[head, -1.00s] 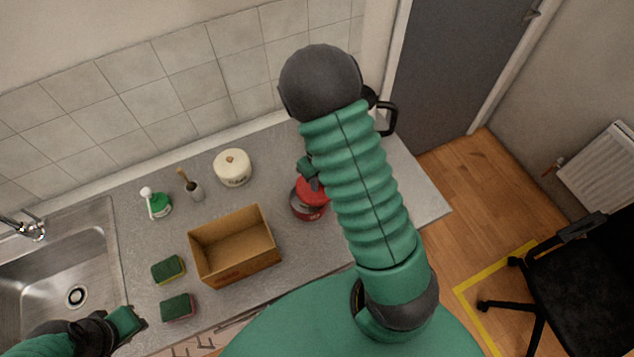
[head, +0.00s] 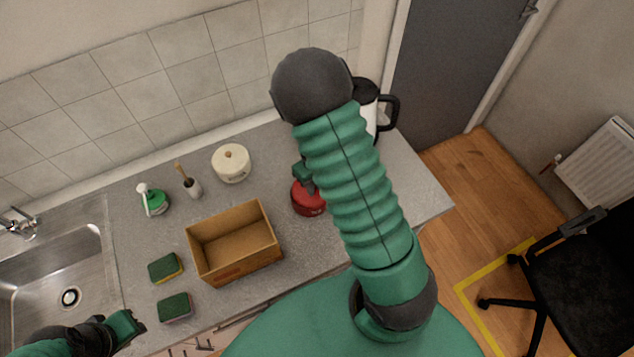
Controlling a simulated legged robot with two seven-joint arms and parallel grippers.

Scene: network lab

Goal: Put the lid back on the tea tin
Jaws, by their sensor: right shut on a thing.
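The red tea tin (head: 309,210) stands on the counter right of the cardboard box. Its red lid (head: 305,194) is over the tin's top and hides the opening. From this angle I cannot tell whether it is fully seated. My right gripper (head: 308,184) is at the lid from above and shut on it, partly hidden by my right arm. My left gripper (head: 130,324) is away at the lower left, by the counter's front edge near the sink; its jaw opening is not clear.
An open cardboard box (head: 235,245) stands left of the tin. A kettle (head: 371,108) stands behind my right arm. The right counter end is clear.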

